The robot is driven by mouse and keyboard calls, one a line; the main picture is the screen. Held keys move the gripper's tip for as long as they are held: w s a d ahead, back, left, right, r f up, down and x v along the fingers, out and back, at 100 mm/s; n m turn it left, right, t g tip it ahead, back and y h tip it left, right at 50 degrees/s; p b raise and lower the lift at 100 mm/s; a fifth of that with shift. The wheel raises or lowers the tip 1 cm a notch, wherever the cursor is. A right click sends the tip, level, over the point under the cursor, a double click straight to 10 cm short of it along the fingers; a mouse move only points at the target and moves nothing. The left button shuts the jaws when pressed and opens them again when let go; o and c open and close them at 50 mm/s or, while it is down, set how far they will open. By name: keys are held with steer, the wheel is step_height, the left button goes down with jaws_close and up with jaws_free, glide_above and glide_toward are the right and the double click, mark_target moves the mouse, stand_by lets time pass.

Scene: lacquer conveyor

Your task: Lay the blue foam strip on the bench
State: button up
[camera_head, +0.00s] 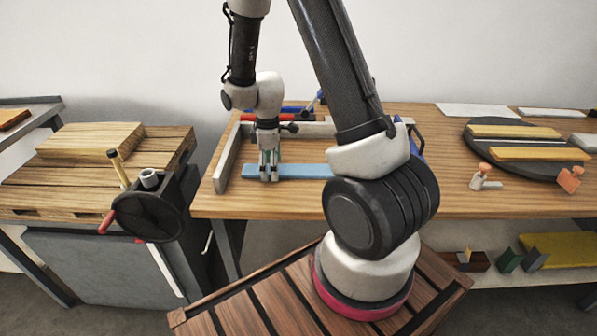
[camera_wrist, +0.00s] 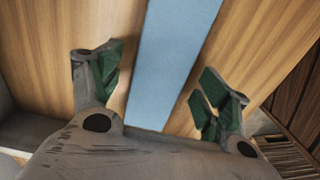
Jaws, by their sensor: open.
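The blue foam strip (camera_head: 300,171) lies flat on the wooden bench (camera_head: 450,190), running left to right near the bench's left part. My arm hides part of its right end. My gripper (camera_head: 269,176) points down over the strip's left part. In the wrist view the strip (camera_wrist: 170,60) passes between the open green-padded fingers (camera_wrist: 160,85), with a gap on each side. The fingers do not touch it there. The bench surface (camera_wrist: 65,50) shows on both sides.
A grey rail (camera_head: 227,158) stands just left of the strip, with another behind it. A round dark plate (camera_head: 480,145) bearing yellow strips sits at the bench's right. A crank wheel (camera_head: 150,212) juts out at the left. Bare wood lies right of my arm.

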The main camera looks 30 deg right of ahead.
steer(key=shift+c, duration=0.4)
steer(key=c, duration=0.8)
steer(key=shift+c, duration=0.2)
